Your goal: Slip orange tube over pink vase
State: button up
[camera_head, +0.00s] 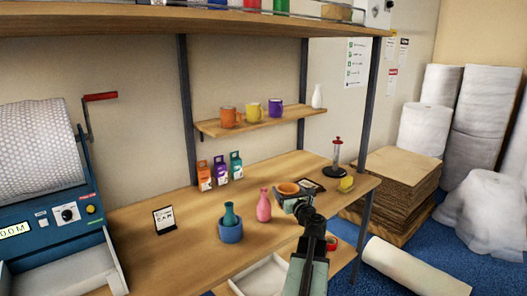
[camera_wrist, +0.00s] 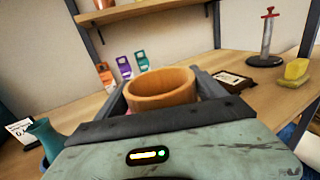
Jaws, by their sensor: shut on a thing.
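The orange tube (camera_head: 288,188) is a short, open ring held upright between the fingers of my gripper (camera_head: 294,196). In the wrist view the tube (camera_wrist: 162,97) sits between the two fingers (camera_wrist: 160,88), its open top showing. The pink vase (camera_head: 264,207) stands upright on the bench, just left of the tube in the head view and apart from it. In the wrist view the vase is mostly or wholly hidden behind the tube and gripper.
A teal vase (camera_head: 229,215) stands in a blue pot (camera_head: 231,232) left of the pink vase. Small boxes (camera_head: 220,172) stand behind. A dark framed card (camera_head: 310,184), a yellow sponge (camera_head: 346,184) and a red-topped stand (camera_head: 336,158) are to the right. Mugs sit on a shelf (camera_head: 285,121).

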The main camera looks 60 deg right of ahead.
notch_tip(320, 180, up, 10)
jog(key=p, duration=0.7)
send_over(263, 206)
jog(key=d, duration=0.3)
jog(key=w, duration=0.1)
jog(key=shift+n+t+y, duration=0.3)
jog(key=shift+y, duration=0.1)
jog(key=f+b, duration=2)
jog(key=shift+w+a+f+b, duration=0.15)
jog(key=shift+a+f+b, duration=0.15)
jog(key=shift+b, duration=0.05)
jog(key=o, duration=1.3)
jog(key=shift+c, duration=0.2)
jog(key=shift+r, duration=0.1)
notch_tip(263, 206, up, 10)
jog(key=p, duration=1)
